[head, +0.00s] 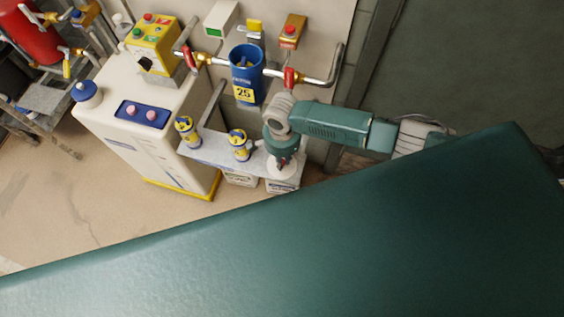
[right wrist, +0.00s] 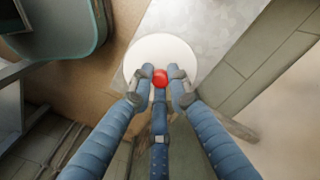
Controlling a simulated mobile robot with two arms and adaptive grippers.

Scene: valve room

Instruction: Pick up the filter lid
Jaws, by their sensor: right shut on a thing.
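The filter lid is a round white disc with a red knob; it shows in the right wrist view (right wrist: 150,48) and small in the head view (head: 279,174). My right gripper (right wrist: 161,77) has its blue fingers closed around the red knob. In the head view my right gripper (head: 283,157) points down over the right end of a grey shelf (head: 210,151). I cannot tell whether the lid touches the shelf. My left gripper is not in view.
Two blue-and-yellow cartridges (head: 187,130) (head: 239,145) stand on the shelf left of the lid. A blue filter housing (head: 245,78) marked 25 hangs above, between red-handled valves. A white cabinet (head: 150,140) stands to the left. The floor in front is clear.

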